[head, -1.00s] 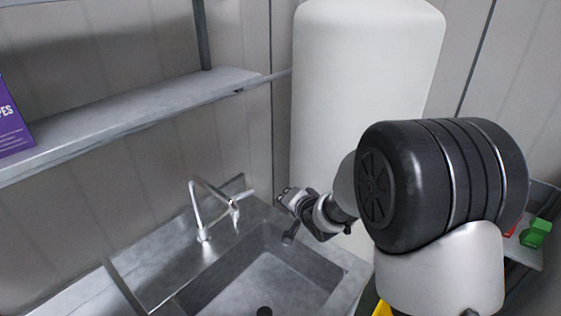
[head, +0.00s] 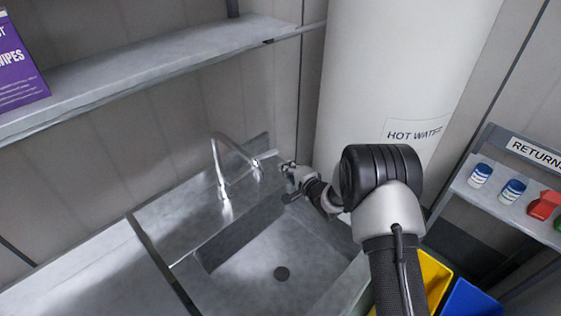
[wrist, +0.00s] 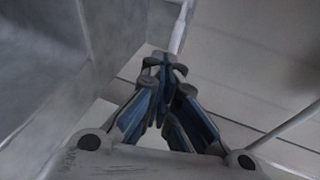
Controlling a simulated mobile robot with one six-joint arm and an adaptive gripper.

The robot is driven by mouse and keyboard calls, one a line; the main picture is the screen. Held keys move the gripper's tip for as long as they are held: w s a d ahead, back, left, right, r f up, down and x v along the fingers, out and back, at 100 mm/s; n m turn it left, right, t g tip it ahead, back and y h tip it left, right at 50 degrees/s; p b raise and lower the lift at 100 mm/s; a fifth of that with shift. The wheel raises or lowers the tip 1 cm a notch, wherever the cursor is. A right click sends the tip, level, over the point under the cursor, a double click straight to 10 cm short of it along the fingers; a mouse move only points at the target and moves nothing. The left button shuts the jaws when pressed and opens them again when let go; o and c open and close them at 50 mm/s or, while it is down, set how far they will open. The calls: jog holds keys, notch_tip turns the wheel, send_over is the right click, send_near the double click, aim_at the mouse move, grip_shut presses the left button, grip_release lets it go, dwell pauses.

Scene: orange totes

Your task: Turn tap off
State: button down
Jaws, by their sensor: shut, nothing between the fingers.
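The silver tap (head: 222,180) stands at the back of the metal sink (head: 240,262), its spout arching up and over. A pale lever (head: 266,155) sticks out to the right beside the spout. My gripper (head: 287,166) is just right of the lever's end, above the sink's back right corner. In the wrist view my gripper (wrist: 163,60) is shut and empty, its fingertips together. A pale rod (wrist: 182,28), likely the lever, runs up just beyond the fingertips. I cannot tell whether they touch. No water is visible.
A white hot water tank (head: 400,70) stands behind my arm. A metal shelf (head: 150,75) with a purple wipes box (head: 18,70) hangs at the upper left. A returns rack (head: 505,205) with small items is at right, with yellow (head: 432,275) and blue (head: 470,300) bins below.

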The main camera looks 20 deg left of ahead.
aim_at(278, 152)
jog(key=x, duration=0.3)
jog(key=b+x, duration=0.1)
jog(key=shift+w+a+r, duration=0.2)
jog(key=shift+w+r, duration=0.05)
jog(key=shift+w+a+r, duration=0.1)
jog(key=shift+w+a, duration=0.3)
jog(key=shift+w, duration=0.1)
jog(key=w, duration=0.1)
jog(key=w+a, duration=0.1)
jog(key=shift+w, duration=0.4)
jog(key=shift+s, duration=0.1)
